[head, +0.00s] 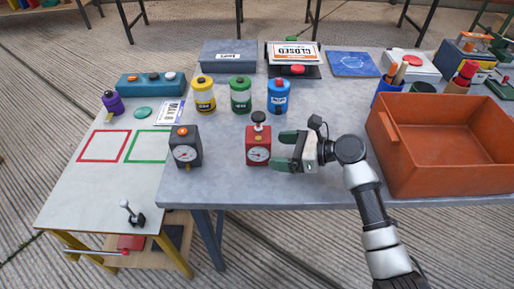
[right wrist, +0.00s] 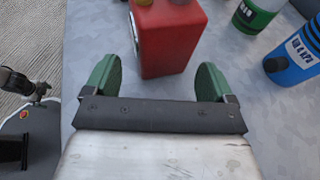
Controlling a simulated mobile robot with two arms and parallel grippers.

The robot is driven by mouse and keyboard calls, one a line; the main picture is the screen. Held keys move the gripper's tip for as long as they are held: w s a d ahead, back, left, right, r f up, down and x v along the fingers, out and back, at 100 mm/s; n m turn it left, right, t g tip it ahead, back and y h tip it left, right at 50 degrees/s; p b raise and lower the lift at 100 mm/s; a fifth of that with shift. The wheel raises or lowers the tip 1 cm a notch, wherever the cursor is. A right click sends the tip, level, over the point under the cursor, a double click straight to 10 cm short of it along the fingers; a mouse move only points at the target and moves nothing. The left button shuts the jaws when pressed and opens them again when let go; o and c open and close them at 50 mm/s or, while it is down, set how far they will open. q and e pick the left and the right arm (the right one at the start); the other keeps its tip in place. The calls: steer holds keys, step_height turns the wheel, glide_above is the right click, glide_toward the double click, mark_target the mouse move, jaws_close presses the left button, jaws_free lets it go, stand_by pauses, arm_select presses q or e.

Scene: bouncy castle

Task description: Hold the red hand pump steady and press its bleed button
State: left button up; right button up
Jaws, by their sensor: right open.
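The red hand pump (head: 251,143) stands upright on the grey table, with a white dial on its front and a dark round knob on top. My right gripper (head: 283,151) is just to its right, open, its green fingers pointing at the pump. In the right wrist view the red pump (right wrist: 168,45) is ahead of and partly between the open fingers (right wrist: 160,76), with a gap on both sides. Brassy parts show at its top edge there, cut off by the frame. I cannot make out which part is the bleed button. My left gripper is not in view.
A dark gauge box (head: 186,153) with an orange button stands left of the pump. Yellow (head: 204,96), green (head: 240,96) and blue (head: 278,97) bottles stand behind. A large orange bin (head: 445,145) is to the right. The table's front edge is close to the pump.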

mark_target(262, 150)
steer(key=shift+w+a+f+b, duration=0.25)
steer(key=shift+a+f+b, duration=0.25)
steer(key=shift+a, duration=0.25)
steer(key=shift+w+a+r+p, duration=0.1)
steer(key=shift+w+a+p, duration=0.05)
steer(key=shift+a+p, duration=0.35)
steer(key=shift+w+a+p, duration=0.15)
steer(key=shift+a+p, duration=0.25)
steer(key=shift+a, duration=0.05)
steer(key=shift+w+a, duration=0.1)
steer(key=shift+a, duration=0.25)
steer(key=shift+a+f, duration=0.2)
steer(key=shift+f, duration=0.05)
steer(key=shift+w+a+f, duration=0.15)
steer(key=shift+a, duration=0.1)
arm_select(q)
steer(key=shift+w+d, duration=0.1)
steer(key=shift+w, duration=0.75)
arm_select(e)
steer(key=c, duration=0.6)
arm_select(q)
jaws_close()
arm_select(e)
steer(key=shift+o, duration=0.2)
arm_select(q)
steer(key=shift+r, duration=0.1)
